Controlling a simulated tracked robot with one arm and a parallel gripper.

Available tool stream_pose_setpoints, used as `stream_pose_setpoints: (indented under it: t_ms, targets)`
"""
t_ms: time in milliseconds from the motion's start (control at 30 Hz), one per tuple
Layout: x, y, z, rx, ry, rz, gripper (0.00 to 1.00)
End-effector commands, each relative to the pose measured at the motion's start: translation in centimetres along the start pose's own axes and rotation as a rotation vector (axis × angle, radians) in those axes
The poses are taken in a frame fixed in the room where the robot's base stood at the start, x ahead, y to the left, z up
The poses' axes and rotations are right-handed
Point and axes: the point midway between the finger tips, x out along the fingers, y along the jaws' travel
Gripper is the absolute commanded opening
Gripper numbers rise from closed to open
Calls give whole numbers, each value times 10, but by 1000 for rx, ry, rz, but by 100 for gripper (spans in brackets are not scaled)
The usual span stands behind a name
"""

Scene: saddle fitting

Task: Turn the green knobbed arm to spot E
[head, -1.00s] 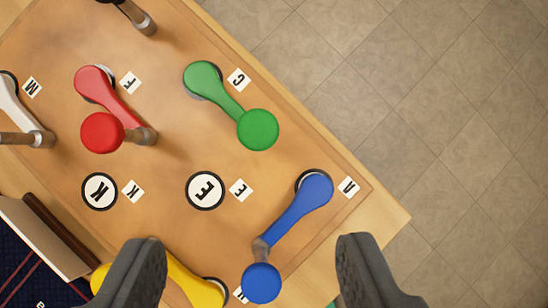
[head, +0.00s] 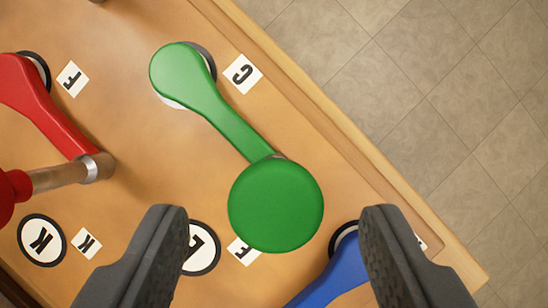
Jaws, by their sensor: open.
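The green knobbed arm (head: 226,122) has its rounded end over the spot beside the C label, and its round green knob (head: 276,205) lies toward the lower right. The knob partly covers the E label (head: 240,252). Spot E (head: 212,257), a white disc with a black ring, is partly hidden behind my left finger. My gripper (head: 277,222) is open, its two dark fingers apart on either side of the knob in the picture. I cannot tell whether the fingers are at the knob's height; no contact shows.
A red knobbed arm (head: 40,103) is at the left, above spot K (head: 42,240). A blue knobbed arm (head: 333,278) is at the lower right, partly behind my right finger. The wooden board's edge runs diagonally on the right, with tiled floor (head: 430,80) beyond.

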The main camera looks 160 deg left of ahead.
Motion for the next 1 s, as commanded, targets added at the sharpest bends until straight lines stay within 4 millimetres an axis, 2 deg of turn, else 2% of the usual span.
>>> stream_pose_setpoints:
  t_ms: [167,433,600,633,1000]
  targets:
    - [14,0,-1,0,2,0,54]
    - [15,0,-1,0,3,0,54]
    - [15,0,-1,0,2,0,7]
    - [15,0,-1,0,2,0,0]
    - [17,7,0,-36,1,-15,0]
